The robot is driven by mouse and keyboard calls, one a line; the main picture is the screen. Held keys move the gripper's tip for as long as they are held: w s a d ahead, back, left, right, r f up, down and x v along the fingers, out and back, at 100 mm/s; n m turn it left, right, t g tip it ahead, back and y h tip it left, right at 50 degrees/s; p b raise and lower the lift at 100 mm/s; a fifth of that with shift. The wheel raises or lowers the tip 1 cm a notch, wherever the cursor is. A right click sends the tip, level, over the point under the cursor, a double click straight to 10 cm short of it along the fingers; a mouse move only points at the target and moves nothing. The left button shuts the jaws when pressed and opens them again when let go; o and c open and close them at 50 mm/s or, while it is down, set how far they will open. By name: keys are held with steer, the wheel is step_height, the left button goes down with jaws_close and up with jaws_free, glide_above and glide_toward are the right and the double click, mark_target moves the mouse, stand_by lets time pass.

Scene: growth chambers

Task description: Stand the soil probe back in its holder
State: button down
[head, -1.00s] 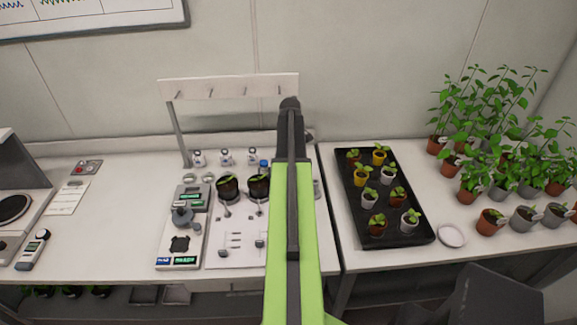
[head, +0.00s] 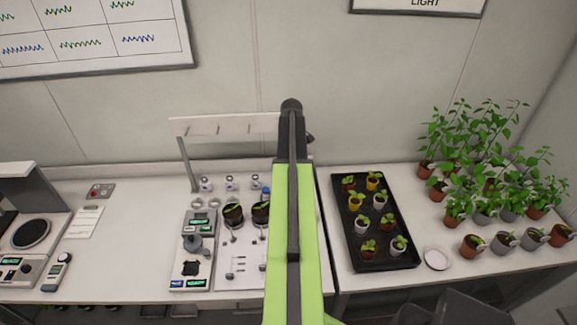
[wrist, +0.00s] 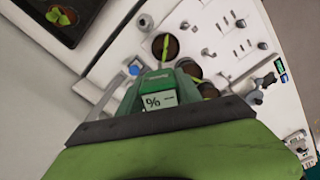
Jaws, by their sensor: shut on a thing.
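The soil probe, a green body with a small pale display reading "%" and a dash (wrist: 158,100), is in my gripper (wrist: 150,112) in the wrist view. My gripper is shut on it, over the white bench. The probe's lower end is hidden from view. In the head view my green and black arm covers the middle, and I cannot make out the gripper or the probe there. I cannot tell the holder for certain in either view.
A white panel (wrist: 235,45) with dark pots and small fittings lies beyond the probe. A blue-capped bottle (wrist: 134,69) is close to it. A black seedling tray (head: 385,262) stands to the right of the arm, with potted plants (head: 480,170) farther right.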

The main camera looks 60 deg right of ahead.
steer(key=s+d+f+m+b, duration=0.2)
steer(key=s+d+f+b, duration=0.2)
steer(key=s+f+b, duration=0.5)
step_height(320, 180, down, 3)
steer(key=shift+f+m+b, duration=0.15)
steer(key=shift+m+b, duration=0.25)
steer(key=shift+b, duration=0.8)
steer(key=shift+f, duration=0.15)
step_height(320, 180, down, 7)
steer(key=b, duration=0.7)
stand_by(1.5)
stand_by(0.5)
steer(key=c, duration=0.7)
jaws_free()
